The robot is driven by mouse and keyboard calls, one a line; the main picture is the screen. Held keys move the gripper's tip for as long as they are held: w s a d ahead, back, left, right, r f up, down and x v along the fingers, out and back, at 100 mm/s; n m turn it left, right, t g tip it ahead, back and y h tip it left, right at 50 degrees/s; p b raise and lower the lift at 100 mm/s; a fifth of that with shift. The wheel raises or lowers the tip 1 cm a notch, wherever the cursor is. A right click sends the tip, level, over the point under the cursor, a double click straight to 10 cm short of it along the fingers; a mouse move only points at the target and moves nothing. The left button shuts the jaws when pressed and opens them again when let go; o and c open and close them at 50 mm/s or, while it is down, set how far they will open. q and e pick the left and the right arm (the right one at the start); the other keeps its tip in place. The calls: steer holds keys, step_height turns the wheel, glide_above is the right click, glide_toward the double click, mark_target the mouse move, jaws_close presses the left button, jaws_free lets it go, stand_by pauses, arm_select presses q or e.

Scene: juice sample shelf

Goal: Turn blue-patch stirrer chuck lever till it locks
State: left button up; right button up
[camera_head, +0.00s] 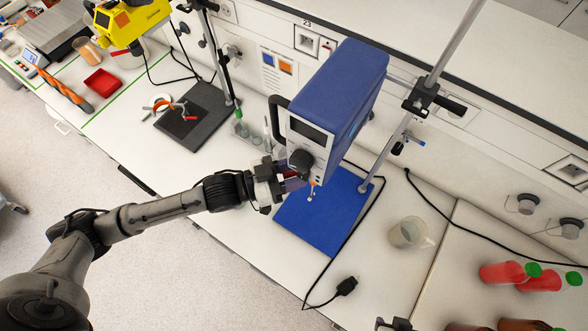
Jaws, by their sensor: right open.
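The blue stirrer (345,95) hangs on a stand rod above a blue patch (325,220). My right gripper (290,178) is open at the lower front of the stirrer, just left of the orange part. The chuck itself is mostly hidden by the gripper and the housing. I cannot tell whether the fingers touch the lever. My left gripper is not in view.
A clear beaker (410,233) stands right of the blue patch. A black cable with a plug (346,286) lies in front. A yellow stirrer (130,22) stands at the back left over a dark patch (195,118).

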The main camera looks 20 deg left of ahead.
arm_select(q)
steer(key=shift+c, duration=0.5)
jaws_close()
